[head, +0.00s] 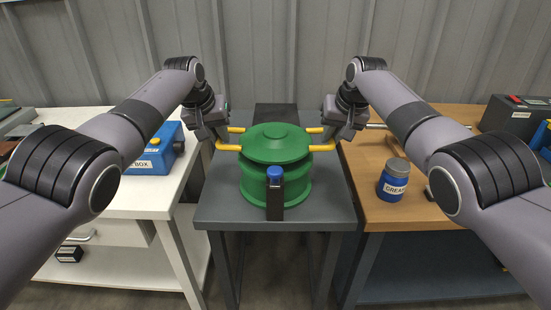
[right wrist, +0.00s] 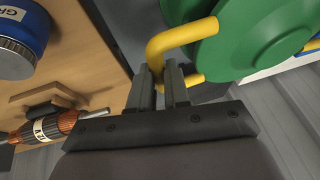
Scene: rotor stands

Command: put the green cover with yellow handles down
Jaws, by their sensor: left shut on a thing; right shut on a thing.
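The green cover (head: 275,142) with yellow handles is level above a green ribbed round body (head: 296,190) on the grey middle table. The frames do not clearly show whether cover and body touch. My left gripper (head: 222,142) is shut on the left yellow handle (head: 232,146). My right gripper (head: 328,142) is shut on the right yellow handle (head: 317,147). In the right wrist view the fingers of my right gripper (right wrist: 161,86) are around the bent yellow handle (right wrist: 185,38), beside the green cover (right wrist: 255,38).
A dark post with a blue top (head: 275,192) stands in front of the green body. A blue grease jar (head: 393,180) stands on the wooden table at right. A blue box (head: 155,155) sits on the white table at left. An orange-and-dark rotor (right wrist: 45,128) lies near the jar.

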